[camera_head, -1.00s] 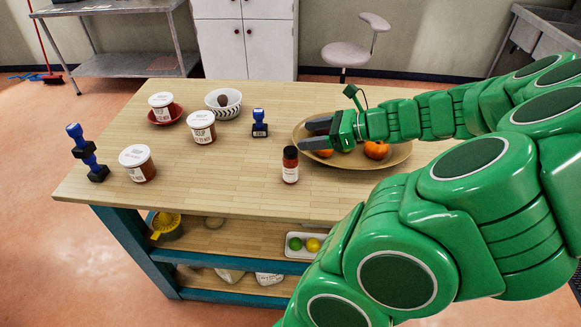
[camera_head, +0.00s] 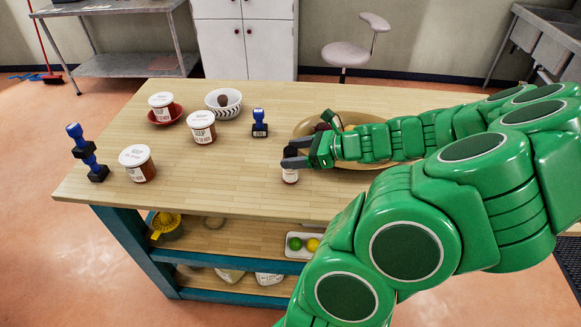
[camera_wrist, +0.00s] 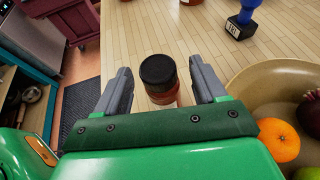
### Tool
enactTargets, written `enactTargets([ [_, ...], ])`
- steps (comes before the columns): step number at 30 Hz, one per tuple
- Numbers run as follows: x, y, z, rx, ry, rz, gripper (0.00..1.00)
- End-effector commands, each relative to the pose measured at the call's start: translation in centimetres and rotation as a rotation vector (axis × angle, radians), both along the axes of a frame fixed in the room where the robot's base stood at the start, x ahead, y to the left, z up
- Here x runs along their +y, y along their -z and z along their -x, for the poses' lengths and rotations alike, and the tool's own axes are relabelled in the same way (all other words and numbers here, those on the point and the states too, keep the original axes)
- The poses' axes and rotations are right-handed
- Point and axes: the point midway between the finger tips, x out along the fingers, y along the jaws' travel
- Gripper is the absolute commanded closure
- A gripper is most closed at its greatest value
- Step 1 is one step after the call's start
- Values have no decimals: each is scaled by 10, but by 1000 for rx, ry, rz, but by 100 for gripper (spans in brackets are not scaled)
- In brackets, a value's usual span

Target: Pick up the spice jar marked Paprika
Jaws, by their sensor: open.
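The spice jar (camera_head: 290,176) stands upright near the front edge of the table. It has a dark lid and a red-brown body in the wrist view (camera_wrist: 159,80); its label text cannot be read. My gripper (camera_head: 287,158) is open, with its grey fingers at the jar in the head view, hiding the jar's upper part. In the wrist view the jar shows between the two open fingers (camera_wrist: 158,92), with a gap visible on both sides. I cannot tell if either finger touches it.
A large tan bowl (camera_wrist: 262,73) with an orange fruit (camera_wrist: 279,142) sits close to the right finger. Blue stamps (camera_head: 260,122), lidded soup tubs (camera_head: 201,127), a patterned bowl (camera_head: 236,101) and a red dish (camera_head: 176,117) stand farther left and back. Front-centre tabletop is clear.

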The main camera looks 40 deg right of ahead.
Motion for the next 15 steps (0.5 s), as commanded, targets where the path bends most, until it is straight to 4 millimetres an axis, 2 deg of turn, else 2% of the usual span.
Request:
enactTargets([
  [3,11,5,-12,-2,-5,-5,30],
  [7,16,11,-22,-1,-1,-3,30],
  [15,18,12,-24,0,0,-1,30],
])
